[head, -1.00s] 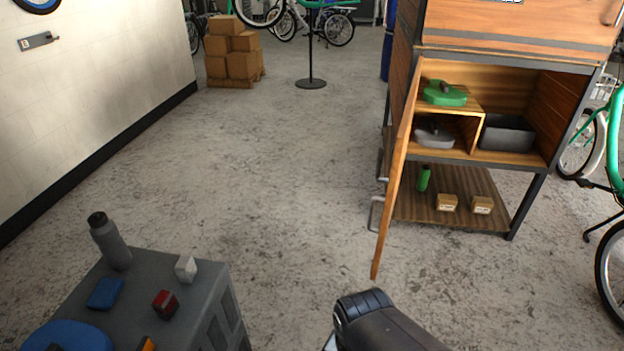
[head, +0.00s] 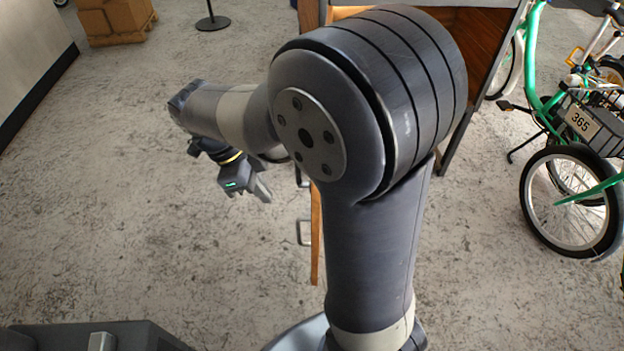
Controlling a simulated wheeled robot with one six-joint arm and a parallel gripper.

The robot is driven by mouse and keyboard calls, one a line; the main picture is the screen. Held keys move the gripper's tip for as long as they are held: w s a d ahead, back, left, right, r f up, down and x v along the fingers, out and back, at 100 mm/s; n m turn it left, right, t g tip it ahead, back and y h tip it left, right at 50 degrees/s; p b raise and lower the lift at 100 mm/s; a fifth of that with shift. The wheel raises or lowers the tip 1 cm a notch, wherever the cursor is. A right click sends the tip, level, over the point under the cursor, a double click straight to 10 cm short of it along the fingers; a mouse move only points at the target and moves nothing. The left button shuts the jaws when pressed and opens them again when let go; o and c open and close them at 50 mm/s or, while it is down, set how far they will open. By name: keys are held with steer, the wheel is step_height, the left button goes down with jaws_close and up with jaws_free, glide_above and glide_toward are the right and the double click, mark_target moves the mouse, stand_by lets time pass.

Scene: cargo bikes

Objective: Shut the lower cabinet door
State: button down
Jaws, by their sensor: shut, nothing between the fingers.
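The lower cabinet door (head: 316,240) is a wooden panel standing open, seen nearly edge-on as a thin strip just left of my arm. A metal handle (head: 303,232) sticks out on its left side.
Concrete floor (head: 130,200) is open on the left. A grey cart (head: 90,338) is at the bottom left. Green bikes (head: 570,200) stand at the right. Cardboard boxes (head: 115,20) and a round stand base (head: 212,23) are at the back left.

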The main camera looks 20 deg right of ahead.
steer(key=s+d+f, duration=0.2)
steer(key=d+f, duration=0.5)
steer(key=f, duration=0.2)
steer(key=shift+s+m, duration=0.3)
steer(key=shift+s, duration=0.1)
